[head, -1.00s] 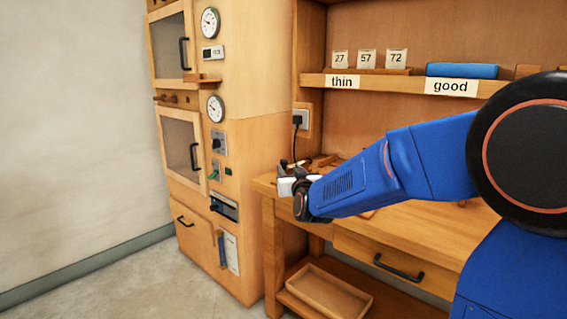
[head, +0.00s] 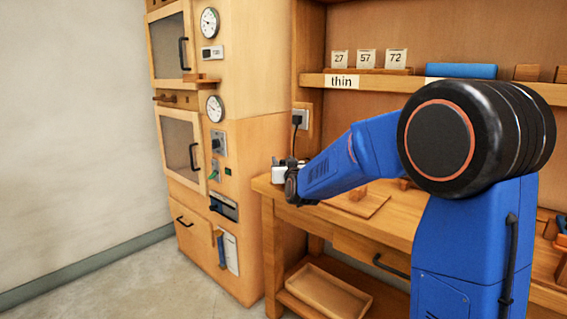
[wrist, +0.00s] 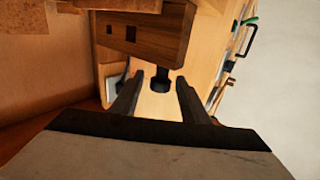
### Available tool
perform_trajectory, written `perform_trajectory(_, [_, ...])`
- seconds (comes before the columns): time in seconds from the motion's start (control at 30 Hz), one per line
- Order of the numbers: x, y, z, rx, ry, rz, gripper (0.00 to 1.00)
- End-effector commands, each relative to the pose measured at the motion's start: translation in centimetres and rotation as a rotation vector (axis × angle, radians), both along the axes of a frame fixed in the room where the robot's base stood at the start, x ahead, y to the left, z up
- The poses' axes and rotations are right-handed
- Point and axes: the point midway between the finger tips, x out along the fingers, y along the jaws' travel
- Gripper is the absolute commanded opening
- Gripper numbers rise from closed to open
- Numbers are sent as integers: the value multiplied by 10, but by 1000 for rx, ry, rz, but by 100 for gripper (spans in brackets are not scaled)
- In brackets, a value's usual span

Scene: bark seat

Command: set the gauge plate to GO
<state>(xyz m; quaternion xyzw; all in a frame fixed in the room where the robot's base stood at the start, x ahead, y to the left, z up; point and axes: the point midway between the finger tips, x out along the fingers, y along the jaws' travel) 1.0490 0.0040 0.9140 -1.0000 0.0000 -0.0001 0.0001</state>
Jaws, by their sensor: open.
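I cannot make out a gauge plate or the word GO in either view. My gripper (head: 279,173) is at the left end of the bench, in front of the cabinet side, in the head view. In the wrist view my gripper (wrist: 158,92) is open, with two dark fingers apart and nothing held between them. A dark wooden block (wrist: 148,35) with two small dark squares lies just beyond the fingertips. A black round part (wrist: 160,82) shows below it, between the fingers.
A tall wooden cabinet (head: 252,160) with dials, switches and two glazed doors stands left of the bench (head: 380,218). A flat wooden board (head: 358,203) lies on the bench. A shelf (head: 390,82) with number cards is above. An open tray (head: 328,290) sits below.

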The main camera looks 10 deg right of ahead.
Motion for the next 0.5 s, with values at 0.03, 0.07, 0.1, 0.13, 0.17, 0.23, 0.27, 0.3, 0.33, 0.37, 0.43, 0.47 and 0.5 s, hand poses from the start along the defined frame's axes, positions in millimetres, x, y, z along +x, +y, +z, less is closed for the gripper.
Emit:
perform_trajectory(0.03, [0,0,0,0,0,0,41])
perform_trajectory(0.07, [0,0,0,0,0,0,34])
perform_trajectory(0.1, [0,0,0,0,0,0,24])
perform_trajectory(0.13, [0,0,0,0,0,0,17])
perform_trajectory(0.17, [0,0,0,0,0,0,10])
perform_trajectory(0.23, [0,0,0,0,0,0,0])
perform_trajectory(0.27, [0,0,0,0,0,0,0])
perform_trajectory(0.3, [0,0,0,0,0,0,0])
perform_trajectory(0.33, [0,0,0,0,0,0,0])
perform_trajectory(0.37, [1,-1,0,0,0,0,0])
perform_trajectory(0.43, [4,-6,0,-1,0,-1,0])
perform_trajectory(0.47, [6,-10,-1,-1,0,-2,0])
perform_trajectory(0.5, [10,-15,-1,-1,1,-3,0])
